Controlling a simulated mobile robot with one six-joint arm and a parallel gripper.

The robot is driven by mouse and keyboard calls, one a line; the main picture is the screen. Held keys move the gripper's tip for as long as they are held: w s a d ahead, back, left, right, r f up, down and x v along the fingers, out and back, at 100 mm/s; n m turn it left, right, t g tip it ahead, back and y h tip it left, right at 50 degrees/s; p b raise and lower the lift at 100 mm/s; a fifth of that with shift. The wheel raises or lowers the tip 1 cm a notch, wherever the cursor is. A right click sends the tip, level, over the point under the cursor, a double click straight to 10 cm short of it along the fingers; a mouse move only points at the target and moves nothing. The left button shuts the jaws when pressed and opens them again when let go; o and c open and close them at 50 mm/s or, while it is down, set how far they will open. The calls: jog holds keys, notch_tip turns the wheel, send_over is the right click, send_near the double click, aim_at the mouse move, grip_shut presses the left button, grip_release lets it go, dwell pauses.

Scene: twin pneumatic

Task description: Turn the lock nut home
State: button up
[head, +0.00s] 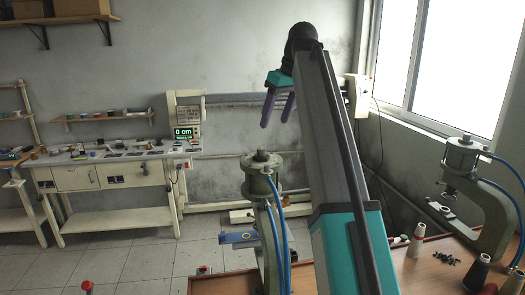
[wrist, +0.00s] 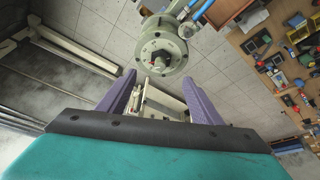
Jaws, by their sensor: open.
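My gripper (head: 278,108) is raised above the bench in the head view, its two purple fingers hanging down, spread and empty. In the wrist view my gripper (wrist: 162,78) shows the gap between its fingers clearly. A pneumatic press with a round grey-green cylinder (head: 260,180) stands left of my arm. A small nut-like piece (head: 261,155) sits on top of its cylinder. In the wrist view a round cylinder top (wrist: 147,50) with a dark centre piece (wrist: 160,56) lies just beyond the fingertips, apart from them. I cannot tell which piece is the lock nut.
A second press (head: 465,160) stands on the wooden bench (head: 425,270) at right. Thread cones (head: 416,240) and small dark parts (head: 446,259) lie near it. Blue hoses (head: 284,240) run beside the left press. A white workbench (head: 100,180) stands across the floor.

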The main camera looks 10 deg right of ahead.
aim_at(264, 150)
jog(key=shift+w+a+f, duration=0.1)
jog(key=shift+p+x, duration=2.65)
jog(key=shift+x, duration=4.2)
jog(key=shift+c, duration=0.4)
